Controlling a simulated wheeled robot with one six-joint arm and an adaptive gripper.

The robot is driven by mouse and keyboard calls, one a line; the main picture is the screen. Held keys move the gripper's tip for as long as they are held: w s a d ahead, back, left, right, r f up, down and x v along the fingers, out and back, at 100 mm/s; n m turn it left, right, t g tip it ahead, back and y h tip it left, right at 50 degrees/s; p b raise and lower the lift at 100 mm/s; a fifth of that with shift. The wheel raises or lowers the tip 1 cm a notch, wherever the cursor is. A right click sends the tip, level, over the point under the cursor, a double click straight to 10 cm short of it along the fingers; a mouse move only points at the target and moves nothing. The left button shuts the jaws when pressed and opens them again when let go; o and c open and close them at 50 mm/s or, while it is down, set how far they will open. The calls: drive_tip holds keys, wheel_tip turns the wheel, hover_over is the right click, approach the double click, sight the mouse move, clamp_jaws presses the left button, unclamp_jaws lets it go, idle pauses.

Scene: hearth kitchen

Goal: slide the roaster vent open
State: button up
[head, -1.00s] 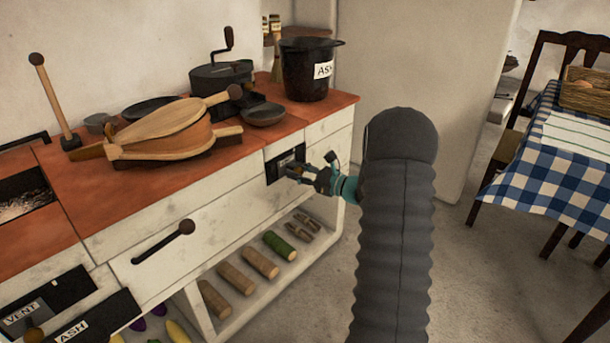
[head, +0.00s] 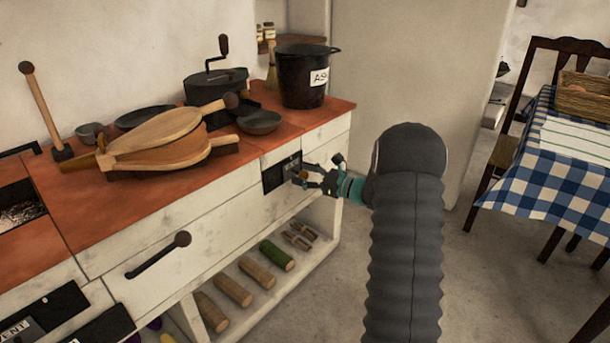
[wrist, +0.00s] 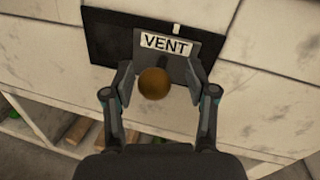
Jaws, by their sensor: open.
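The roaster vent (head: 281,173) is a dark recessed slot in the white counter front, below the crank-topped roaster. In the wrist view its grey sliding plate, labelled VENT (wrist: 166,43), covers the middle and right of the slot, with dark recess (wrist: 108,38) showing at left. A round brown knob (wrist: 154,83) sticks out from the plate; it also shows in the head view (head: 303,175). My gripper (wrist: 160,74) is open, with one finger on each side of the knob. A gap shows beside the knob at both fingers. In the head view my gripper (head: 310,176) stands just before the vent.
A drawer with a dark handle (head: 158,255) lies left of the vent. A second vent (head: 20,330) is at the lower left. Logs (head: 257,273) lie on the open shelf below. The black ash bucket (head: 303,85) and bellows (head: 165,140) stand on the counter above.

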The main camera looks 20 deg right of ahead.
drive_tip(key=shift+s, duration=0.1)
drive_tip(key=v, duration=1.2)
